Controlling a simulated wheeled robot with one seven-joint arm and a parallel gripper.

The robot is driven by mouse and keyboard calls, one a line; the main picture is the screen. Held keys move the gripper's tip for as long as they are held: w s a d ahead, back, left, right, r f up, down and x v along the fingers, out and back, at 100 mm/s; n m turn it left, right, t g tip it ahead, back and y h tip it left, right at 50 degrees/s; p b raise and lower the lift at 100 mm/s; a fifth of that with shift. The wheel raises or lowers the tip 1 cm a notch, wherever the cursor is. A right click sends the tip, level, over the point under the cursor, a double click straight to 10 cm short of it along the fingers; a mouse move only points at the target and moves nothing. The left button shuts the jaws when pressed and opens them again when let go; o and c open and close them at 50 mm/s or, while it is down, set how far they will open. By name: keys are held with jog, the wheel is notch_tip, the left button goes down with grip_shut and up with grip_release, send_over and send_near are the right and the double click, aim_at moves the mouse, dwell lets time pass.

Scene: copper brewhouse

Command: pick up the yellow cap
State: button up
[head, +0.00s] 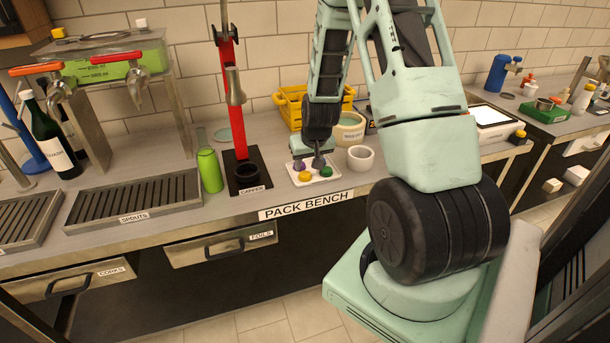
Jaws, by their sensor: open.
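The yellow cap (304,177) lies near the front left of a small white tray (315,180) on the pack bench. A green cap (326,171) lies to its right in the same tray. A purple thing (299,165) shows behind the yellow cap, partly hidden by my gripper. My gripper (309,163) points down over the back of the tray, open and empty, close behind and above the yellow cap. I cannot tell the exact height of the fingertips over the tray.
A white bowl (361,158) stands right of the tray. The red capper (236,110) and a green bottle (210,170) stand left. A yellow crate (288,108) and a cream round container (349,130) are behind. The bench's front edge is close to the tray.

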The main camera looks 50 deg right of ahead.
aim_at(305, 174)
jog(key=shift+p+x, duration=0.8)
jog(key=shift+x, duration=1.8)
jog(key=shift+s, duration=0.1)
jog(key=c, duration=0.6)
